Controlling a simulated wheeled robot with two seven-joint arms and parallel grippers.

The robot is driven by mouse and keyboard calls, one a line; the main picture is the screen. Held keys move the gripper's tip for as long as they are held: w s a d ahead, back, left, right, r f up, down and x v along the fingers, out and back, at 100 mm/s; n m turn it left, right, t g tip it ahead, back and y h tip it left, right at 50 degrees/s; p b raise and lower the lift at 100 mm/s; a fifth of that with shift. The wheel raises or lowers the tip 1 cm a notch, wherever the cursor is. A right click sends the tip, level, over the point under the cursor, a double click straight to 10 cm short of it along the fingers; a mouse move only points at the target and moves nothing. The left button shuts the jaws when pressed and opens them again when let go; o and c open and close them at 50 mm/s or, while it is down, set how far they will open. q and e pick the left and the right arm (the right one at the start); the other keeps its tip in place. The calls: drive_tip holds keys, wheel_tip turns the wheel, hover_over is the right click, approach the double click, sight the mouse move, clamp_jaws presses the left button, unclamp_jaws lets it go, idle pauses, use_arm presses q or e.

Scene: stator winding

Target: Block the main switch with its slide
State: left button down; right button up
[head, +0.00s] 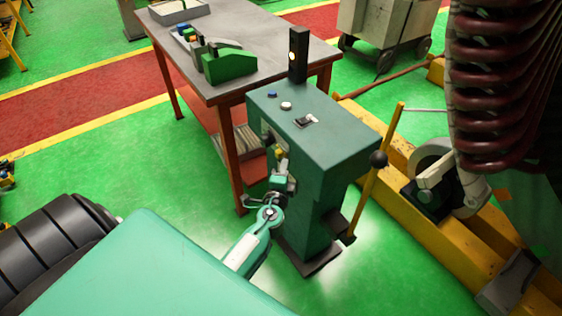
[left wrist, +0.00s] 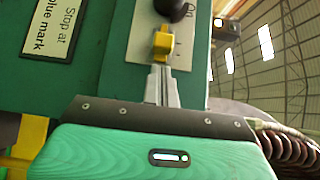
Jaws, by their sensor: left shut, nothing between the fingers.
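The main switch shows in the left wrist view as a black knob (left wrist: 174,8) at the top edge, on a pale plate (left wrist: 140,38) marked "On". The yellow slide (left wrist: 163,42) sits just below the knob on that plate. My left gripper (left wrist: 162,72) is shut and empty, with its fingertips right at the lower end of the slide; I cannot tell whether they touch. In the head view my left gripper (head: 281,166) is at the left side of the green control cabinet (head: 335,150), where the switch is small and partly hidden. My right gripper is not in view.
A label (left wrist: 58,28) reading "Stop at blue mark" is left of the switch. A table (head: 245,85) stands behind; a large coil (head: 500,90) hangs at right.

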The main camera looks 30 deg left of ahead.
use_arm(q)
drive_tip(key=shift+w+a, duration=0.35)
drive_tip(key=shift+a, duration=0.4)
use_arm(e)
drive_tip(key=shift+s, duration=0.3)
